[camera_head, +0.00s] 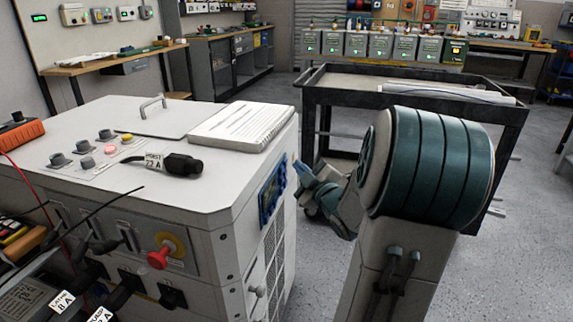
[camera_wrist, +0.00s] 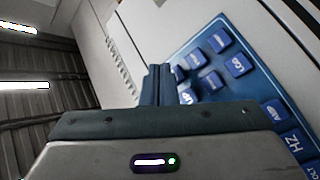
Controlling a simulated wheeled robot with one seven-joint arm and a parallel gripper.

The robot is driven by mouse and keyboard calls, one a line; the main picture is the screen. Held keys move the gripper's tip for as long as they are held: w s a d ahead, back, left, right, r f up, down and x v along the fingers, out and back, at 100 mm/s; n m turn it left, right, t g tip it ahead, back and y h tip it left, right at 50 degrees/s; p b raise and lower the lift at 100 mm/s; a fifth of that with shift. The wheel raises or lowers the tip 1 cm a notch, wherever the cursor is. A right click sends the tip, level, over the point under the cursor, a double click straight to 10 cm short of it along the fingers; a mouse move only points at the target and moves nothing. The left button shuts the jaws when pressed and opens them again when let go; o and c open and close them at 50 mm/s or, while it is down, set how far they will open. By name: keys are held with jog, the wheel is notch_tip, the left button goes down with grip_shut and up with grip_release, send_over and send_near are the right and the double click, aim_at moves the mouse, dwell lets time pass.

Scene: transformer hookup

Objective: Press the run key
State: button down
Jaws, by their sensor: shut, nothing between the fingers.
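A blue keypad (camera_head: 272,192) is mounted on the right side face of the white transformer cabinet (camera_head: 262,225). In the wrist view the keypad (camera_wrist: 240,92) fills the right side, tilted, with several raised dark blue keys bearing white labels. One key reads like LOG (camera_wrist: 238,65) and another like AMP (camera_wrist: 275,112). I cannot make out which key is the run key. My gripper (camera_head: 300,168) is close to the keypad in the head view. Its closed fingers (camera_wrist: 158,72) reach over the keypad's left part and hide some keys. I cannot tell whether they touch one.
A dark cart (camera_head: 500,125) stands behind my arm. Grey floor is free right of the cabinet.

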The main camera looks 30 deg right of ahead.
jog(key=shift+w, duration=0.1)
jog(key=shift+w+a, duration=0.25)
jog(key=shift+w+a+b, duration=0.3)
jog(key=shift+b, duration=0.2)
dwell(0.5)
dwell(0.3)
jog(key=shift+s+d, duration=0.5)
jog(key=shift+s, duration=0.1)
jog(key=s+d, duration=0.3)
jog(key=shift+s+d+p, duration=0.15)
jog(key=shift+s+p, duration=0.25)
dwell(2.1)
